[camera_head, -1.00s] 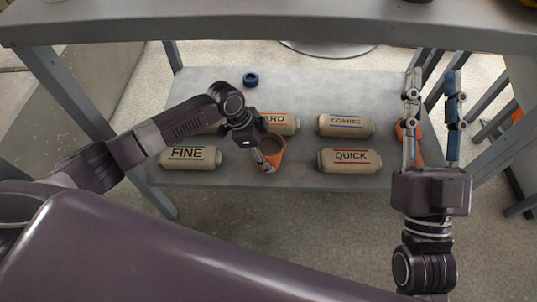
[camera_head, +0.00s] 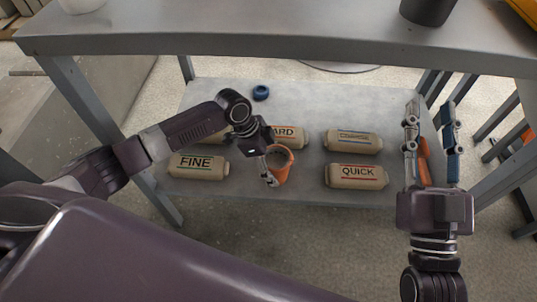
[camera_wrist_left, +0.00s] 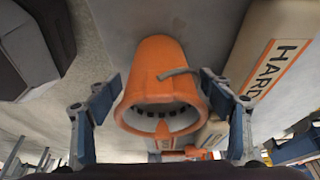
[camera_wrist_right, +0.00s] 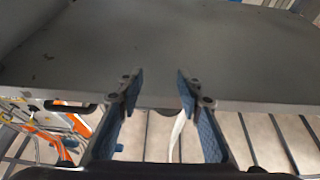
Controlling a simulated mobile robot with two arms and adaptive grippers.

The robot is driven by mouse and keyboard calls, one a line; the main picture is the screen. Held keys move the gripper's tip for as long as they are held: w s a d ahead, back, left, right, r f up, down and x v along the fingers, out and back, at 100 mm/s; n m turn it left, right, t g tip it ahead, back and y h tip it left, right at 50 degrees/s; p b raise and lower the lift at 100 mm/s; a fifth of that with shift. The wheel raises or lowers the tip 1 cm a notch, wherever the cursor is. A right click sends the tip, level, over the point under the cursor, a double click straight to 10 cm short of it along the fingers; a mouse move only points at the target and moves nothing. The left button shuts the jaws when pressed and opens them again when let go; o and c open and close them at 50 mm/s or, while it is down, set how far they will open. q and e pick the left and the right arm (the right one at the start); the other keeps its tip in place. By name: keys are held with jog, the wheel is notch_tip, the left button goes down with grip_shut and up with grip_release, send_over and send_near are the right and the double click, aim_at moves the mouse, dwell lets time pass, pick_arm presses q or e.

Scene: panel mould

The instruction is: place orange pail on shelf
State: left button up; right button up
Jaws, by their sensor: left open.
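The orange pail (camera_head: 281,166) is on the lower shelf (camera_head: 300,98) of the grey table. My left gripper (camera_head: 270,160) is open at the pail. In the left wrist view the pail (camera_wrist_left: 158,62) lies between the spread fingers of the left gripper (camera_wrist_left: 160,85), with gaps showing on both sides. My right gripper (camera_head: 433,115) is open and empty at the right. It also shows open in the right wrist view (camera_wrist_right: 158,88).
Bags marked FINE (camera_head: 198,165) and QUICK (camera_head: 357,176) flank the pail. A HARD bag (camera_wrist_left: 275,62) is close to the left gripper. A blue ring (camera_head: 261,93) lies behind. The upper tabletop (camera_head: 270,40) overhangs the shelf. An orange object (camera_head: 424,160) is partly hidden behind the right gripper.

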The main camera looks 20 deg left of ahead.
pick_arm(q)
jog(key=p+v, duration=0.2)
jog(key=v, duration=0.3)
jog(key=shift+a+r, duration=0.15)
jog(key=shift+r, duration=0.2)
pick_arm(e)
notch_tip(320, 180, down, 12)
jog(key=w+d+g+h, duration=0.1)
jog(key=g+h, duration=0.1)
jog(key=g, duration=0.3)
jog(key=shift+r+g, duration=0.15)
jog(key=shift+g, duration=0.25)
jog(key=shift+w+d, duration=0.1)
